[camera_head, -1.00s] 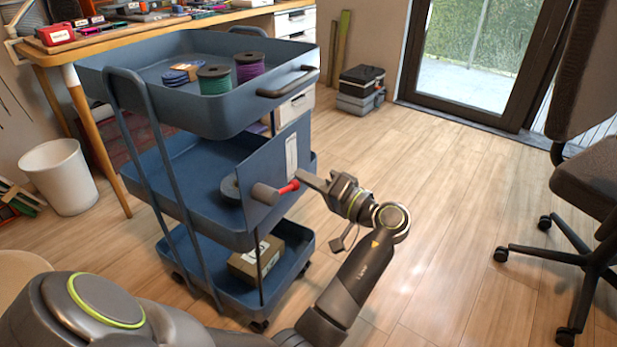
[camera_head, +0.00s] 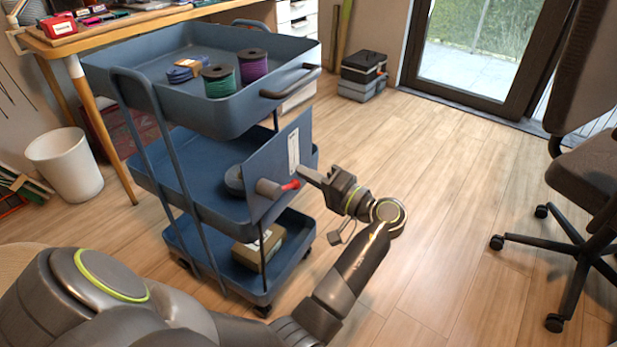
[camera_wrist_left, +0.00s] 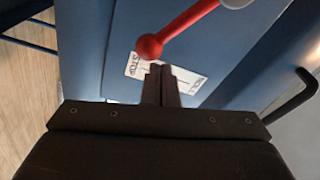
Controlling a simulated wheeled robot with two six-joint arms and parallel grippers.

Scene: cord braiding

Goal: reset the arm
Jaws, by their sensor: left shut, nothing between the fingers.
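My left gripper (camera_head: 304,174) is shut and empty in front of the blue cart's side panel. Its closed fingers (camera_wrist_left: 160,88) also show in the left wrist view, pointing at the panel. My right gripper is not in view.
The blue cart (camera_head: 133,91) holds green (camera_head: 219,81) and purple (camera_head: 252,67) spools on top and a cardboard box (camera_head: 256,249) below. A white bin (camera_head: 64,165) stands left. An office chair (camera_head: 590,175) stands right. The floor (camera_head: 455,200) between is clear.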

